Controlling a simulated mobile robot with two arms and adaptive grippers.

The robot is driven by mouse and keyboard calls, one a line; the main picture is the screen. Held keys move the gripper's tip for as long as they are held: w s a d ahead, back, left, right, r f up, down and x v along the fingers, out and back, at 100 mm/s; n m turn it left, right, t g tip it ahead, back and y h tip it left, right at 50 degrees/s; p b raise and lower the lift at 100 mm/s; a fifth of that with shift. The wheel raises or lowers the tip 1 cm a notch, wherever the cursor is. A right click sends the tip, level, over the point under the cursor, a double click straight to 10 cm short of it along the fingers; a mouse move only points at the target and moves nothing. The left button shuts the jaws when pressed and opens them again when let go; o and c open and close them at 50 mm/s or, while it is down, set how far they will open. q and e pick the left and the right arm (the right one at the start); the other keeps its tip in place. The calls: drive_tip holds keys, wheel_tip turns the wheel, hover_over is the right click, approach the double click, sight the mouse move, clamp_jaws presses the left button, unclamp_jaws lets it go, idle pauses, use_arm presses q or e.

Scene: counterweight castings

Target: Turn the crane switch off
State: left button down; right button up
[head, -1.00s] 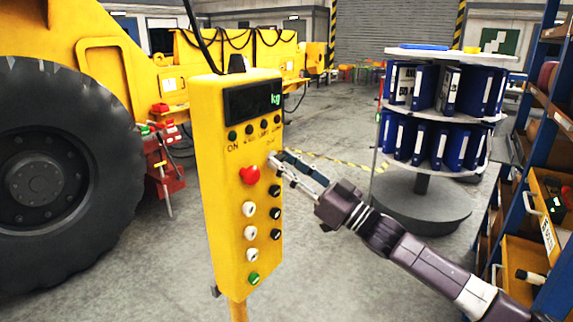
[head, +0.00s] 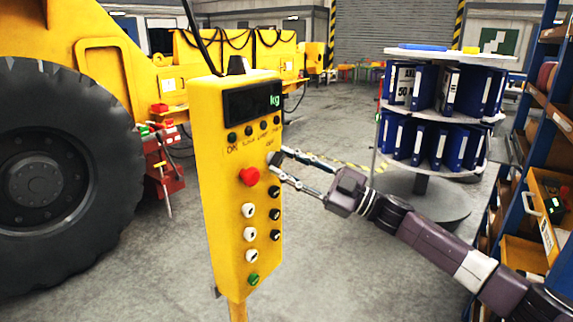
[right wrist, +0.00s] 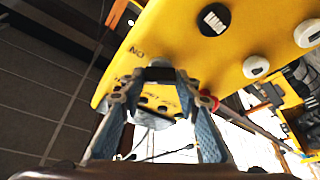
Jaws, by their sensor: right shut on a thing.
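The crane control box (head: 235,200) is a yellow upright pendant in the middle of the head view. The crane switch (head: 273,161) is a small dark knob on its right side, level with the red button, under small lettering. My right gripper (head: 280,161) reaches it from the right, one finger above and one below, and is shut on it. The fingers partly cover the knob, so I cannot read its position. In the right wrist view my right gripper (right wrist: 153,95) has its fingertips at the yellow panel (right wrist: 185,45). My left gripper is not in view.
The box carries a red button (head: 249,176), several white and black buttons and a lit "kg" display (head: 251,101). A large tyre (head: 60,170) stands left. A round binder rack (head: 440,110) and a shelf (head: 545,150) stand right.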

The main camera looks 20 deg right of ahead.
drive_tip(key=n+g, duration=0.1)
drive_tip(key=n, duration=0.1)
drive_tip(key=n+g, duration=0.1)
drive_tip(key=n, duration=0.2)
drive_tip(key=n+g, duration=0.1)
drive_tip(key=n, duration=0.2)
drive_tip(key=shift+w+d+r+p, duration=0.1)
drive_tip(key=shift+r+p, duration=0.15)
drive_tip(key=shift+p, duration=0.1)
drive_tip(key=shift+n+g+h+p, duration=0.15)
drive_tip(key=shift+n+g+h, duration=0.2)
drive_tip(key=shift+n, duration=0.75)
drive_tip(key=shift+n+g+h+p, duration=0.2)
drive_tip(key=shift+n+g, duration=0.25)
drive_tip(key=shift+n, duration=0.65)
drive_tip(key=o, duration=1.2)
drive_tip(key=shift+c, duration=0.2)
drive_tip(key=v, duration=1.2)
